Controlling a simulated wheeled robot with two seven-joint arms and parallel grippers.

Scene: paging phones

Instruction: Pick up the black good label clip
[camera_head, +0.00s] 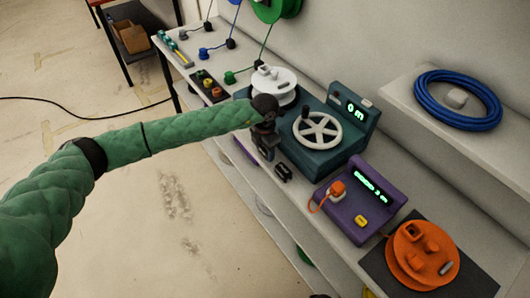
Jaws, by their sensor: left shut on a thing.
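My left gripper (266,150) reaches in from the left and points down at the front edge of the bench, beside the teal machine (320,150). It is shut on a small black thing, which I take for the black label clip; its shape is hard to make out against the dark fingers. Another small black object (284,172) lies on the bench just right of the fingertips, in front of the teal machine. I cannot read any label on it. My right gripper is not in view.
A purple meter (360,203) with an orange plug and an orange spool (420,253) stand to the right. A white spool (274,84) is behind the gripper. A tray of coloured buttons (208,86) lies further left. A shelf holds a blue cable coil (458,99).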

